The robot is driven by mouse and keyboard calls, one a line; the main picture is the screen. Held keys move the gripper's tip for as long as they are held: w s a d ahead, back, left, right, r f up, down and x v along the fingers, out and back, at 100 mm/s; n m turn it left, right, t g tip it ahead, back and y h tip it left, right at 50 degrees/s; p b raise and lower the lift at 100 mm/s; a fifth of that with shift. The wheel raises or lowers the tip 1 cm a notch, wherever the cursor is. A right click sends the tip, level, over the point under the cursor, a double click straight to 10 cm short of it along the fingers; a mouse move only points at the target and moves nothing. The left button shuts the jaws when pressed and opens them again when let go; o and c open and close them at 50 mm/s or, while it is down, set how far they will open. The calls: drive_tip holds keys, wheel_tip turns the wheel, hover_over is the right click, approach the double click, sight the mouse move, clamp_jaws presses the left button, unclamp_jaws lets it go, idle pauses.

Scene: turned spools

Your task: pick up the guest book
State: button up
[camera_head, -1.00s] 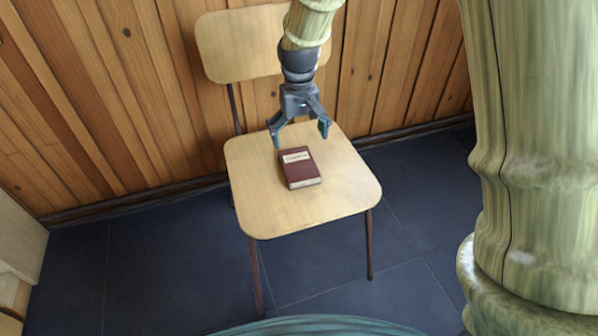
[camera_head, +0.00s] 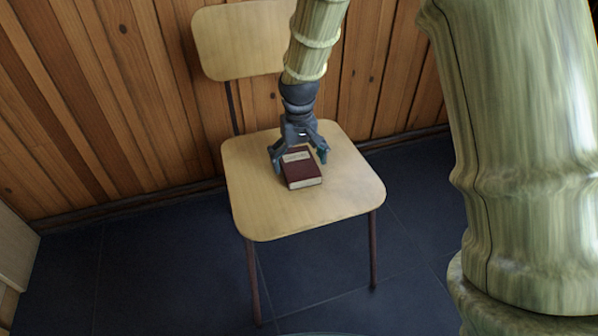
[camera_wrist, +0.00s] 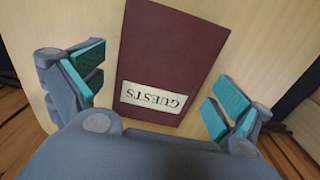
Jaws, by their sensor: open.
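The guest book (camera_head: 303,174) is dark maroon with a cream label and lies flat on the seat of a wooden chair (camera_head: 345,200). In the wrist view the book (camera_wrist: 172,60) shows its label reading "GUESTS" upside down. My gripper (camera_head: 300,162) is open, low over the seat at the book's far end. In the wrist view one finger of my gripper (camera_wrist: 150,95) is on each side of the book, with a gap on both sides. My gripper hides part of the book's far end in the head view.
The chair's backrest (camera_head: 235,45) stands behind my arm, in front of a plank wall (camera_head: 120,90). The seat around the book is bare. Dark floor tiles (camera_head: 170,270) lie below, and a pale cabinet edge (camera_head: 15,250) is at the left.

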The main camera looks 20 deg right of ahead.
drive_tip(key=shift+f, duration=0.4)
drive_tip(key=shift+c, duration=0.4)
drive_tip(key=c, duration=1.1)
drive_tip(key=shift+o, duration=0.2)
drive_tip(key=shift+r, duration=0.15)
